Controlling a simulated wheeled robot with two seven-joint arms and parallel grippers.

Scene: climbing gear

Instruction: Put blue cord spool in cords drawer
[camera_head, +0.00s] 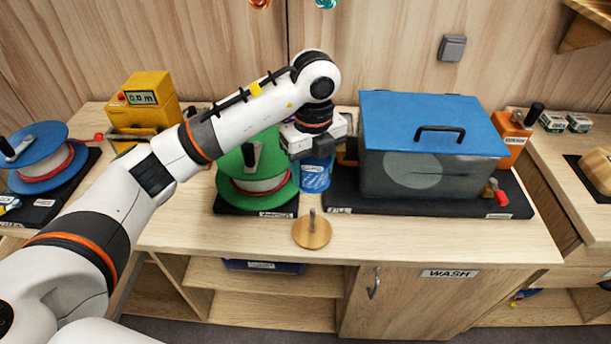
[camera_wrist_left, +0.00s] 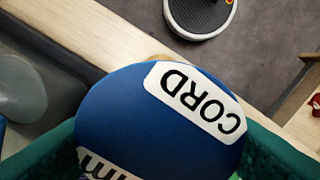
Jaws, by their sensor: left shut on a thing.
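The blue cord spool (camera_head: 315,177) shows in the head view just below my left gripper (camera_head: 318,157), between the green reel and the grey box with a blue lid. In the left wrist view the blue cord spool (camera_wrist_left: 125,115) fills the lower middle, with a white label reading "CORD". My left gripper is shut on it, a green finger on either side. I cannot tell whether the spool touches the counter. I see no drawer with a readable cords label. My right gripper is not in view.
The green reel (camera_head: 258,188) stands close left of the spool. The blue-lidded box (camera_head: 432,170) stands close right. A wooden disc with a peg (camera_head: 311,232) is in front. A blue bin (camera_head: 263,266) sits on the shelf below. The counter's front right is clear.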

